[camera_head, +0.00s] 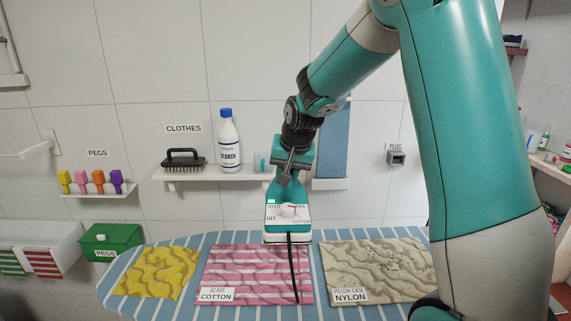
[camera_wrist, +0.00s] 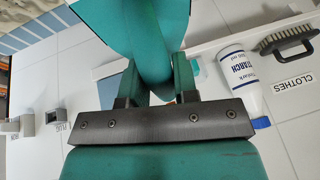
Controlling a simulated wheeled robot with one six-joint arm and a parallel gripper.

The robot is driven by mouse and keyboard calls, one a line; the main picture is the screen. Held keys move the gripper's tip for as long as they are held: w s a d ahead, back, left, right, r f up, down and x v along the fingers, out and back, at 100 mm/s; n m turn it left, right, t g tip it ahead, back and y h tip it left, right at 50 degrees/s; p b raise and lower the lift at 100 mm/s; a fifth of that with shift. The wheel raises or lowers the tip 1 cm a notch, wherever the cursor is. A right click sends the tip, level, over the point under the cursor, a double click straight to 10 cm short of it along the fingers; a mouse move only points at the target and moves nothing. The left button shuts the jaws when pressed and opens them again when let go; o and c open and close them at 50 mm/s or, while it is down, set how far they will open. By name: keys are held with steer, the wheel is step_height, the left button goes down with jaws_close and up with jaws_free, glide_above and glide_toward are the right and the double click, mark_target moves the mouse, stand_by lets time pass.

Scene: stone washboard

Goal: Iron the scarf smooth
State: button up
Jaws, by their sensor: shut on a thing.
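The scarf (camera_head: 235,265) is pink and white striped and lies on the ironing board (camera_head: 340,234) with dark wrinkle marks across it. Its label (camera_head: 216,294) reads SCARF COTTON. The teal iron (camera_head: 287,226) is upright at the scarf's far right edge; I cannot tell whether its base touches the cloth. Its top has a white dial (camera_head: 288,210) with a red mark, labels including OFF and COTTON, and a small green spot. My gripper (camera_head: 291,168) is shut on the iron's handle, which also shows between the fingers in the wrist view (camera_wrist: 155,60). A dark cord (camera_head: 294,270) crosses the scarf.
A yellow cloth (camera_head: 157,272) lies left and a beige nylon pillow case (camera_head: 375,262) right, both wrinkled. Behind, a shelf (camera_head: 195,174) holds a brush (camera_head: 184,160) and a starch bottle (camera_head: 229,145). A plug socket (camera_head: 396,157) is on the wall.

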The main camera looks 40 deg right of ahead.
mark_target(292, 198)
steer(key=p+x, duration=0.1)
steer(key=p, duration=0.1)
steer(key=p+x, duration=0.1)
steer(key=p, duration=0.1)
steer(key=p+x, duration=0.1)
steer(key=shift+s+d+f+p, duration=0.15)
steer(key=shift+f+p, duration=0.25)
steer(key=shift+f, duration=0.1)
steer(key=f+p, duration=0.1)
steer(key=f, duration=0.1)
steer(key=s+f+p, duration=0.1)
steer(key=p, duration=0.1)
steer(key=f+p, duration=0.2)
steer(key=shift+s+f, duration=0.3)
steer(key=shift+s, duration=0.1)
steer(key=shift+s+f, duration=0.1)
steer(key=shift+f, duration=0.35)
steer(key=shift+f+b, duration=1.85)
steer(key=shift+f, duration=0.8)
steer(key=shift+f+b, duration=0.6)
steer(key=shift+f, duration=0.1)
steer(key=shift+a, duration=0.25)
